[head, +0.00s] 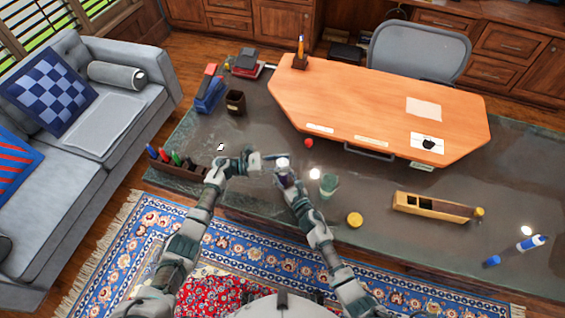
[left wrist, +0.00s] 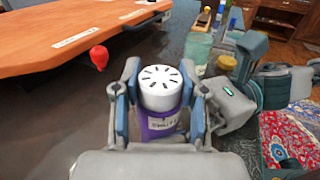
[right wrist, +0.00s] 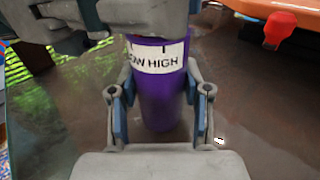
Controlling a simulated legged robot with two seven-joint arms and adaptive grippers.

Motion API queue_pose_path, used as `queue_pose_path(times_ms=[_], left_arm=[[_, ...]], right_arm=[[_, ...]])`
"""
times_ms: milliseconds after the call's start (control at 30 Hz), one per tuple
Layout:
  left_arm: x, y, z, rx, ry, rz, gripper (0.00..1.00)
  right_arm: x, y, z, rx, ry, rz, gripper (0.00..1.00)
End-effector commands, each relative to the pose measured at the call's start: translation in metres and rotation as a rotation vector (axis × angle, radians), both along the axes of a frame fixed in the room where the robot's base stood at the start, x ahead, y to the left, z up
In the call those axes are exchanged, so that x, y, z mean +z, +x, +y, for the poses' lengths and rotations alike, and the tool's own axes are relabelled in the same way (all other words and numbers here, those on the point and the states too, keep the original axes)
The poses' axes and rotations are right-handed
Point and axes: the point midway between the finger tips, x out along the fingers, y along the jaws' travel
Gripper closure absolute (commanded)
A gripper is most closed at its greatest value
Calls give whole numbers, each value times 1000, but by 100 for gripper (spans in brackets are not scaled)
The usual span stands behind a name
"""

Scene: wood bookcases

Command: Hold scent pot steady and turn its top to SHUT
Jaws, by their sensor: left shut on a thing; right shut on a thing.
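The scent pot stands on the dark tabletop, with a white slotted top (left wrist: 161,88) and a purple body (right wrist: 160,100). The body carries a white label reading "LOW HIGH" in the right wrist view; the label's lettering is hard to read in the left wrist view. In the head view the white top (head: 283,162) shows between my grippers. My left gripper (head: 268,157) is shut on the white top from the left. My right gripper (head: 285,178) is shut on the purple body below it. The top's pointer, if any, is not clear.
A red knob-like thing (head: 309,143) is behind, near the orange desk board (head: 375,105). A pen tray (head: 180,165) lies left; a wooden box (head: 432,207) right.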

Motion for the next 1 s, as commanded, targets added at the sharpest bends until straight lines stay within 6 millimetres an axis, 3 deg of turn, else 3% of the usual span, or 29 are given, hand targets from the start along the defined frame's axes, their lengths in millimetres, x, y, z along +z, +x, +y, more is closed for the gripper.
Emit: queue_pose_path(times_ms=[300,833,867,933,1000], left_arm=[[-2,3,2,-119,6,2,93],[-2,2,3,-140,5,0,93],[-2,2,3,-140,5,0,51],[-1,2,3,-142,4,0,33],[-1,2,3,-143,3,0,31]], right_arm=[[0,-3,5,11,1,-3,95],[0,-3,5,12,2,-2,95],[0,-3,5,11,2,-2,95],[0,-3,4,10,2,-2,95],[0,-3,4,8,2,-2,95]])
